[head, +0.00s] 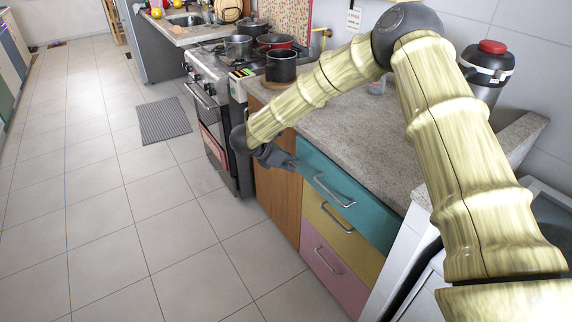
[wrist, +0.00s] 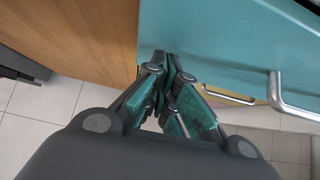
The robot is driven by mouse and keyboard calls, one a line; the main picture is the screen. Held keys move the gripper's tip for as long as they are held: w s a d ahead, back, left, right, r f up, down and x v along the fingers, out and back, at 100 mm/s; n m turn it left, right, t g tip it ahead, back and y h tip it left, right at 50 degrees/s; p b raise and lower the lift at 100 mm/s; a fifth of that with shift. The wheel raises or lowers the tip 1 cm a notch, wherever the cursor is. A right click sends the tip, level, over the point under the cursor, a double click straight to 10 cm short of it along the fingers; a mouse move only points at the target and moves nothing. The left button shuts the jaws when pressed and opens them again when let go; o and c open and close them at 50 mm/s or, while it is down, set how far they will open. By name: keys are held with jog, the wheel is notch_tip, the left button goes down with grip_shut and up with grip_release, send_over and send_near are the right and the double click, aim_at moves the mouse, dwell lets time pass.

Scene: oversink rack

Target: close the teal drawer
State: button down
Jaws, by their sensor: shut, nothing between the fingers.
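The teal drawer (head: 372,217) is the top one of three in the cabinet under the grey counter, with a metal bar handle (head: 334,191) on its front. Its front looks close under the counter edge; I cannot tell whether a small gap is left. In the wrist view the teal front (wrist: 225,40) fills the upper right, with its handle (wrist: 285,95) at the right. My gripper (head: 294,165) is shut and empty at the left end of the teal front. In the wrist view the fingertips (wrist: 164,58) are by its left edge; contact is unclear.
A yellow drawer (head: 345,243) and a pink drawer (head: 325,270) are below. A wooden panel (head: 278,205) is just left of the drawers, then the stove (head: 212,95). A black pot (head: 281,66) is on the counter. The tiled floor (head: 130,230) in front is clear.

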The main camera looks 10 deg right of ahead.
aim_at(301, 158)
jog(key=shift+d, duration=0.1)
jog(key=d, duration=0.2)
jog(key=w+d, duration=0.1)
jog(key=d, duration=0.1)
jog(key=shift+w+b, duration=0.2)
jog(key=shift+b, duration=0.15)
jog(key=shift+w+d+r, duration=0.1)
jog(key=shift+w+d, duration=0.05)
jog(key=shift+d, duration=0.2)
